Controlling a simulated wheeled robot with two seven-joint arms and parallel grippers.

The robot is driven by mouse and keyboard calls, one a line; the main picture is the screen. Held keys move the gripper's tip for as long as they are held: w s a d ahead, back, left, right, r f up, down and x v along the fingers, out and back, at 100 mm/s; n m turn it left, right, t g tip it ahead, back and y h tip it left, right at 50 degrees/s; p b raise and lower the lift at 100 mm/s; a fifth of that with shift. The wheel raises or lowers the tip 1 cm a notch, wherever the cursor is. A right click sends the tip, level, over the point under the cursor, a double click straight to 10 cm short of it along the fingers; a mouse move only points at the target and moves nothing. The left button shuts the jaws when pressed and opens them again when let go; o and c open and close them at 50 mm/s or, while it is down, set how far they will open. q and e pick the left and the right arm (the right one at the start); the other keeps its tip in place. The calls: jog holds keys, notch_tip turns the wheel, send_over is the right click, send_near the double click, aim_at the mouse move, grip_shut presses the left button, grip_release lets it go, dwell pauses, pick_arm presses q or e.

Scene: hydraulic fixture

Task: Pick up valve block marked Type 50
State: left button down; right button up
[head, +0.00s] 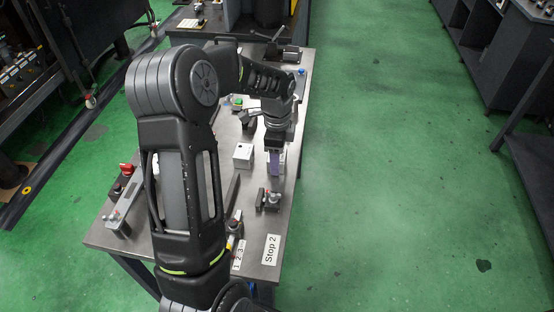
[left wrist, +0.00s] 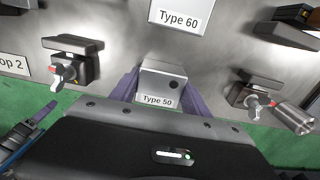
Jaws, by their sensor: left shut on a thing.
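In the head view my left gripper (head: 276,168) points down over the right part of the metal table (head: 215,263). The fingers mostly hide the block there, and I cannot tell whether it is clear of the table.
A white block (head: 243,155), marked Type 60 (left wrist: 181,14) in the wrist view, stands close by to the left. Clamps with metal handles stand on both sides of the gripper (left wrist: 72,62) (left wrist: 255,98). A "Stop 2" label (head: 271,249) lies at the table's near end. Green floor is clear rightward.

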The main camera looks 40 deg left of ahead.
pick_arm(q)
notch_tip(320, 180, up, 10)
jog(key=shift+r+b, duration=0.1)
jog(key=shift+b, duration=0.65)
dwell(0.4)
